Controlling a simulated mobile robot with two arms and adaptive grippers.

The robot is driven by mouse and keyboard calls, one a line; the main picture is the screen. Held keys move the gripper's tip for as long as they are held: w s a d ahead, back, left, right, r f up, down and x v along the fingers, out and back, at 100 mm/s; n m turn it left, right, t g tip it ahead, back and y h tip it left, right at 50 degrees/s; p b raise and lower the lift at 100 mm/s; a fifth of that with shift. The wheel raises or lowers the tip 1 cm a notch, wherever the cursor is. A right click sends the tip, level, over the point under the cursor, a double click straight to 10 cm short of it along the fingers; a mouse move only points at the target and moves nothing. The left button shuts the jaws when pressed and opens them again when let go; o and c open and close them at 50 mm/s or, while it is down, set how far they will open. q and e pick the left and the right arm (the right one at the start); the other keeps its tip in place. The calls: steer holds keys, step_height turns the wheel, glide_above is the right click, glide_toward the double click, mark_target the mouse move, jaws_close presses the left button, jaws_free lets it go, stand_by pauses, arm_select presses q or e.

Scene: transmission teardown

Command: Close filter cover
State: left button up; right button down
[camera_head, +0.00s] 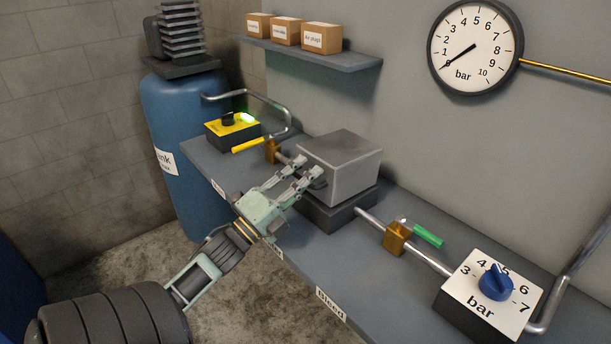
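The filter is a grey metal box-shaped cover (345,165) over a dark base (338,213) on the bench. The cover sits down over the base, with no gap visible from here; whether it is latched cannot be told. My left gripper (308,166) is at the cover's left front face, its two fingers apart with a space between them. A small dark handle (319,183) shows by the nearer finger; whether the fingers touch it is unclear. My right gripper is out of view.
A pipe runs through the filter, with brass valves (397,238) and (273,151) either side; one has a green lever, one a yellow lever. A regulator with a blue knob (496,282) stands at right. The gauge (474,47) needle points near 0. A blue tank (185,140) stands left.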

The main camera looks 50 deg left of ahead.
arm_select(q)
steer(key=shift+s+f, duration=0.2)
steer(key=shift+s, duration=0.05)
steer(key=v, duration=1.1)
steer(key=shift+s, duration=0.3)
